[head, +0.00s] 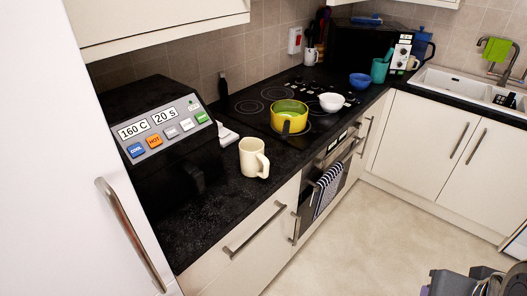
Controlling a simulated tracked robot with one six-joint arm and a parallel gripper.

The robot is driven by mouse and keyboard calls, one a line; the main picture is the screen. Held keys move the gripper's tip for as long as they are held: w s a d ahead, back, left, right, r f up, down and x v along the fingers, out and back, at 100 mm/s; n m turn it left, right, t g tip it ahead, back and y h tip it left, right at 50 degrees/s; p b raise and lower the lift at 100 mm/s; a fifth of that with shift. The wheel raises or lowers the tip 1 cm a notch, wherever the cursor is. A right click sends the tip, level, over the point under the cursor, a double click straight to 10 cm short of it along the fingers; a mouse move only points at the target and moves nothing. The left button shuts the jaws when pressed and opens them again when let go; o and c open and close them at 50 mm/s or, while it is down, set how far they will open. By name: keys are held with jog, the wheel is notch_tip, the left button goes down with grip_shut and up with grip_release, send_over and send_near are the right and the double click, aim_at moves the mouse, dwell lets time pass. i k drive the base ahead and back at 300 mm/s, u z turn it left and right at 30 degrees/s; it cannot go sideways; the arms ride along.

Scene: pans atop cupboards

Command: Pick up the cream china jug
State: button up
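The cream china jug (252,159) stands upright on the black worktop, near its front edge. Its handle points to the right. It stands apart from the black air fryer (172,150) on its left and the yellow pan (289,109) behind it to the right. Grey and purple parts of my own body show at the bottom right corner, far from the jug. I cannot make out my gripper's fingers there.
A white bowl (332,103) and the yellow pan sit on the hob. A blue bowl (360,80) and teal cup (379,70) stand farther back. A striped towel (328,188) hangs on the oven front. The floor (350,240) before the cupboards is clear.

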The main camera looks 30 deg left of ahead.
aim_at(254, 163)
jog(key=z, duration=0.05)
jog(key=i, duration=0.9)
jog(key=u, duration=4.45)
